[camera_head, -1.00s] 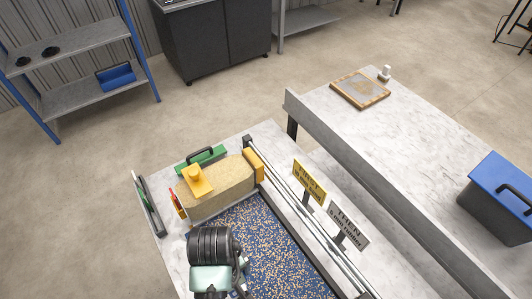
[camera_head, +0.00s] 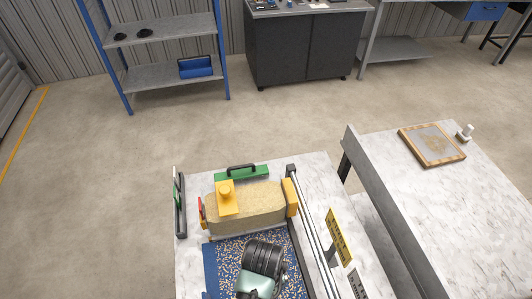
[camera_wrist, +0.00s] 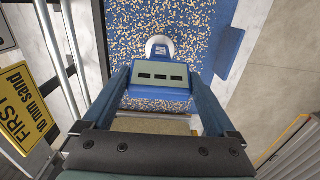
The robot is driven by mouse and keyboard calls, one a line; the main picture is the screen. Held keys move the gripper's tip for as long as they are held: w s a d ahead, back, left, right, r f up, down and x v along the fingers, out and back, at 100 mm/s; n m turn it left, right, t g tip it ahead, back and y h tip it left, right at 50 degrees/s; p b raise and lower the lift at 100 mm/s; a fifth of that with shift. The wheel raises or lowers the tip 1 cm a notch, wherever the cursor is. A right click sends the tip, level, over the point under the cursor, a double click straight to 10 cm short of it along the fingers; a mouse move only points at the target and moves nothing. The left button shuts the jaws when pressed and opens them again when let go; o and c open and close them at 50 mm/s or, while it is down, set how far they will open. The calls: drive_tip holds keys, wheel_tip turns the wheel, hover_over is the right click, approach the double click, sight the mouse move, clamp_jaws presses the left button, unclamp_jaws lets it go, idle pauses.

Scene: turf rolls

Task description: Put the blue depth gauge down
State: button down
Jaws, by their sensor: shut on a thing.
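My gripper (camera_wrist: 158,82) is shut on a blue piece (camera_wrist: 158,93), which I take to be the blue depth gauge. In the head view my wrist hides the gauge and my fingertips. The same mat (camera_head: 228,250) lies on the marble-topped bench (camera_head: 190,263).
A tan block (camera_head: 260,203) with a yellow handle (camera_head: 227,197) lies behind the mat. A green tool (camera_head: 242,174) is behind it. Rails (camera_head: 312,235) and a yellow sign (camera_head: 339,236) stand at right. A second marble table (camera_head: 400,210) holds a framed board (camera_head: 432,145).

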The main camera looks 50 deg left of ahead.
drive_tip(key=shift+w+f, duration=0.15)
drive_tip(key=shift+f, duration=1.15)
drive_tip(key=shift+w+f, duration=0.1)
drive_tip(key=shift+f, duration=1.15)
drive_tip(key=shift+f, duration=0.15)
unclamp_jaws()
wheel_tip(320, 180, up, 12)
drive_tip(key=shift+r, duration=0.2)
